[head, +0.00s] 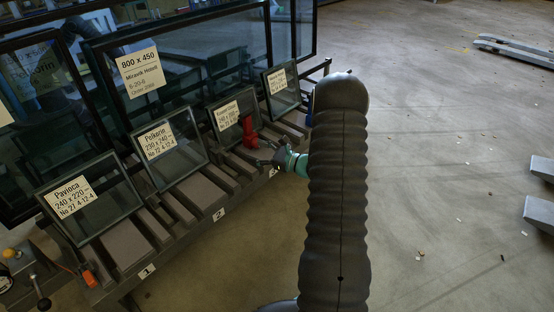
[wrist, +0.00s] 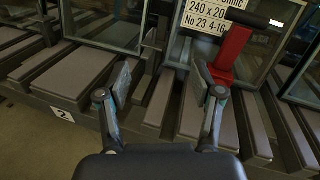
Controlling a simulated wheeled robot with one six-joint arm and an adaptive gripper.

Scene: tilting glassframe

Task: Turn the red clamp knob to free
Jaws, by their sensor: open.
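The red clamp knob (head: 249,132) stands at the lower right side of the third small glass frame on the rack. In the wrist view the red part (wrist: 234,50) is upright, with a dark bar at its top, in front of the frame's label. My gripper (head: 272,158) is beside it in the head view, toward the aisle. In the wrist view my gripper (wrist: 168,85) has its two fingers spread and nothing between them.
Small labelled glass frames (head: 171,153) lean along the slatted rack (head: 180,212), with larger framed panes (head: 185,55) behind. An orange-red part (head: 89,279) sits at the rack's near left end. Open concrete floor (head: 440,150) lies to the right.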

